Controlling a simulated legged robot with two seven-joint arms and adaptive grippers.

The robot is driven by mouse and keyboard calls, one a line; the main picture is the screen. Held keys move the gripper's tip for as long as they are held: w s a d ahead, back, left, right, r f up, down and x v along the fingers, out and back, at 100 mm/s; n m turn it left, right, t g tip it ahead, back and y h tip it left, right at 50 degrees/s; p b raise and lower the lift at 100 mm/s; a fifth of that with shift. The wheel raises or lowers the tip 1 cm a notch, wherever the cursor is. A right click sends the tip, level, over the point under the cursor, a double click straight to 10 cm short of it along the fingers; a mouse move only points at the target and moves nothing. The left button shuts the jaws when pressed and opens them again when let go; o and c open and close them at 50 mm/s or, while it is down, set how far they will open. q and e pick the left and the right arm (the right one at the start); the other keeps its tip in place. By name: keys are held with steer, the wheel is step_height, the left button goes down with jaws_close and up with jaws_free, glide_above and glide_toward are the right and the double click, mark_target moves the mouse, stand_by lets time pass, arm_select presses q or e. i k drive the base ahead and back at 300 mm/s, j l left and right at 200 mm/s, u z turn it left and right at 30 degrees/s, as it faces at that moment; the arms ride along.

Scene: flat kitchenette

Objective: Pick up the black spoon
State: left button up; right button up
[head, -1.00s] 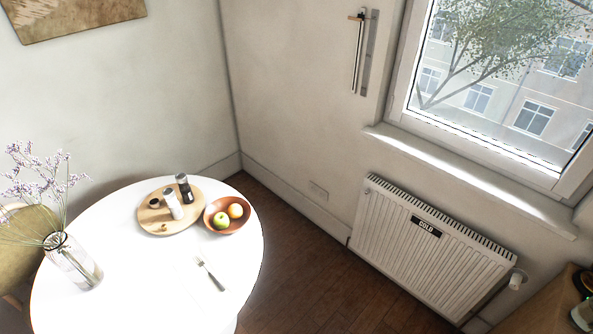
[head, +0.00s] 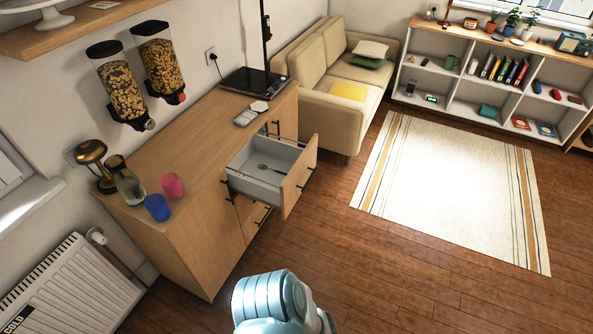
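A small dark spoon-like utensil (head: 266,168) lies inside a pulled-out drawer (head: 268,192) of the wooden cabinet, in the middle of the head view. It is too small to tell its exact shape or colour. Neither of my grippers shows. Only a pale blue rounded part of my own body is in view at the bottom edge, apart from the drawer.
The wooden cabinet (head: 192,235) carries a pink cup (head: 172,186), a blue cup (head: 157,208) and a dark hob (head: 254,82). A radiator (head: 75,290) is at lower left. A sofa (head: 318,90) and shelf (head: 480,80) stand behind. The floor right of the drawer is clear, partly under a rug (head: 450,190).

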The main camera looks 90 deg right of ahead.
mark_target(262, 166)
steer(key=z, duration=2.9)
steer(key=i+l+z, duration=0.1)
steer(key=i+l, duration=0.25)
steer(key=i+l+z, duration=0.1)
steer(key=i+l, duration=0.2)
steer(key=i, duration=0.3)
